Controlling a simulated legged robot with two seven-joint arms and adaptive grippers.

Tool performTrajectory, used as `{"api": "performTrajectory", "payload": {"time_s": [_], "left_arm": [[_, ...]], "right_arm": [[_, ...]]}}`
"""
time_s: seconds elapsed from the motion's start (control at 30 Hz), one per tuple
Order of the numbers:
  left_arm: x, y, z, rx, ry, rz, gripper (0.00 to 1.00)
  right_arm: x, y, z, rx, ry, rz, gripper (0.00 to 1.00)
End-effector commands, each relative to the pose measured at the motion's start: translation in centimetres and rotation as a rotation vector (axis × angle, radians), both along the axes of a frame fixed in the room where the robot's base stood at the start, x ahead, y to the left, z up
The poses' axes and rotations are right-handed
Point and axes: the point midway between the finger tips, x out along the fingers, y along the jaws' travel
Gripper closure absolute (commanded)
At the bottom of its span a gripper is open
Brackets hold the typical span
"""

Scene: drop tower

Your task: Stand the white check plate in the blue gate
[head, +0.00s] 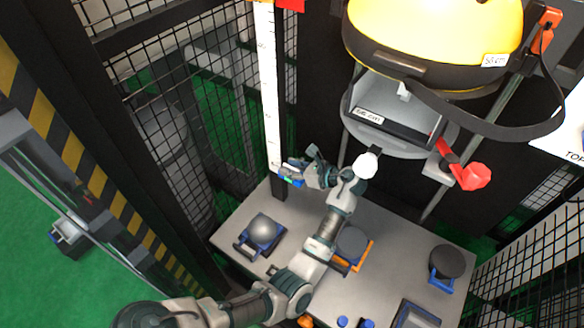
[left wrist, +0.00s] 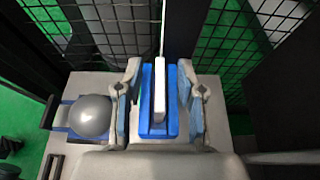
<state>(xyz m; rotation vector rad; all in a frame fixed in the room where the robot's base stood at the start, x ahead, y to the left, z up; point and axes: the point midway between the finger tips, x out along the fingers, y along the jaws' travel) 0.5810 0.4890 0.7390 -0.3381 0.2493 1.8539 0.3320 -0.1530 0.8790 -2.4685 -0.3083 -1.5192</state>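The blue gate (left wrist: 172,124) is a blue block in the middle of the left wrist view. The white check plate (left wrist: 159,88) shows as a narrow white bar, standing edge-on in the gate's slot. My left gripper (left wrist: 162,92) is open, with one finger on each side of the gate and a gap showing beside it. In the head view my left gripper (head: 298,174) is at the table's far left edge, by the foot of the white scale. There the gate (head: 290,180) is partly hidden and I cannot make out the plate. My right gripper is not in view.
A grey ball (head: 263,228) sits in a blue holder on the table (head: 230,231). Dark discs (head: 351,243) (head: 447,261) sit in orange and blue holders. A tall white scale (head: 267,90) rises behind the gate. The yellow drop unit (head: 435,35) hangs above. Mesh fences stand around.

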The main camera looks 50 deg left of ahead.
Motion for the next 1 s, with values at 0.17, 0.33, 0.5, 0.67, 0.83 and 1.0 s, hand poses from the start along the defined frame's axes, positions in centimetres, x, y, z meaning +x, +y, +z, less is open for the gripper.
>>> {"api": "performTrajectory", "payload": {"time_s": [0.17,0.33,0.5,0.67,0.83,1.0], "left_arm": [[0.6,-1.6,0.6,-0.001,-0.002,-0.004,0.62],[1.7,-5.0,1.9,-0.001,-0.001,-0.004,0.62],[2.7,-8.2,3.2,-0.001,0.0,-0.003,0.62],[3.3,-10.0,3.9,-0.001,0.0,-0.002,0.62],[3.5,-10.7,4.1,0.0,0.001,0.001,0.62],[3.5,-10.7,4.1,0.0,0.001,0.001,0.62]], "right_arm": [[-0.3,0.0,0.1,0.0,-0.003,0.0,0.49],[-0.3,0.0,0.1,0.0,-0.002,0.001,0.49],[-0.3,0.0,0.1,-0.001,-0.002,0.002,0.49],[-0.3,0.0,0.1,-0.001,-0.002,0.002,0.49],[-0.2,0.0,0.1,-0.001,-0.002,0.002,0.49],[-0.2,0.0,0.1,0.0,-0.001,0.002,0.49]]}}
